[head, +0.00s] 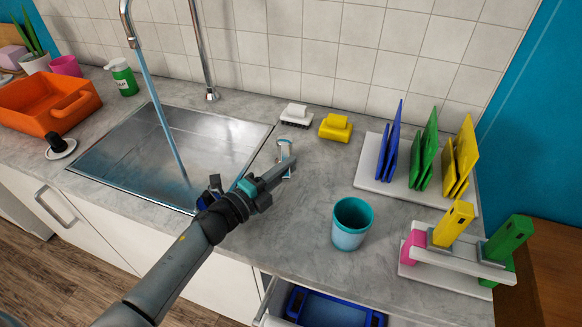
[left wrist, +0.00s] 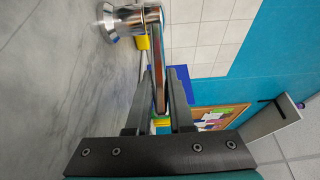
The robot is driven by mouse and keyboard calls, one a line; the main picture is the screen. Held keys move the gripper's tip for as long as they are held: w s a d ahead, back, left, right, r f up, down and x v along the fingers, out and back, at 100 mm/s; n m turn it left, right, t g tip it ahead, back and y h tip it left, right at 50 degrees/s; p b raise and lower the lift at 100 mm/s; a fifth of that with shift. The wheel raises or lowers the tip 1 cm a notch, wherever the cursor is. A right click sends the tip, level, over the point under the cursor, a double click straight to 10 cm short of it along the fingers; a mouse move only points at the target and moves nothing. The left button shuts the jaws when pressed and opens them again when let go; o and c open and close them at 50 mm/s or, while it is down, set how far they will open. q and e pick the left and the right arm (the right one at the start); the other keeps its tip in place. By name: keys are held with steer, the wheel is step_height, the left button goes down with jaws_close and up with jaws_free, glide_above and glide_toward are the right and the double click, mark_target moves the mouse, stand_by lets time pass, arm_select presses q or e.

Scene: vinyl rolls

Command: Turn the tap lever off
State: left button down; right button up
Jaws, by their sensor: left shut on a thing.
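The tap lever (head: 284,148) is a small chrome fitting on the counter, to the right of the sink; in the left wrist view its handle (left wrist: 158,68) is a narrow bar that runs from a round chrome body (left wrist: 133,20). My left gripper (head: 283,170) reaches it from the front left and is shut on the handle, with one finger on each side (left wrist: 158,108). The tall chrome spout (head: 126,20) pours a blue stream of water (head: 160,110) into the steel sink (head: 222,138). My right gripper is not in view.
A teal cup (head: 351,224) stands to the right. A rack (head: 367,170) holds coloured boards. An open drawer (head: 273,305) with a blue tray (head: 330,308) is below the front edge.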

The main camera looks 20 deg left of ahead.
arm_select(q)
steer(key=a+m+g+h+b, duration=0.1)
steer(key=a+m+h, duration=0.1)
steer(key=h, duration=0.1)
steer(key=shift+s+f+g+b, duration=0.2)
steer(key=shift+g+b, duration=0.15)
steer(key=shift+g, duration=0.05)
steer(key=shift+s+a+r+m+g+h+b, duration=0.1)
steer(key=shift+a+m+g+h+b, duration=0.3)
steer(key=shift+m+g+h+b, duration=0.3)
steer(key=shift+a+r+m+g+h+b, duration=0.1)
steer(key=shift+a+m+g+h+b, duration=0.25)
steer(key=shift+m+g+h+b, duration=0.35)
steer(key=c, duration=0.8)
jaws_free()
steer(key=shift+s+a, duration=0.1)
steer(key=v, duration=1.5)
steer(key=shift+s+f, duration=0.1)
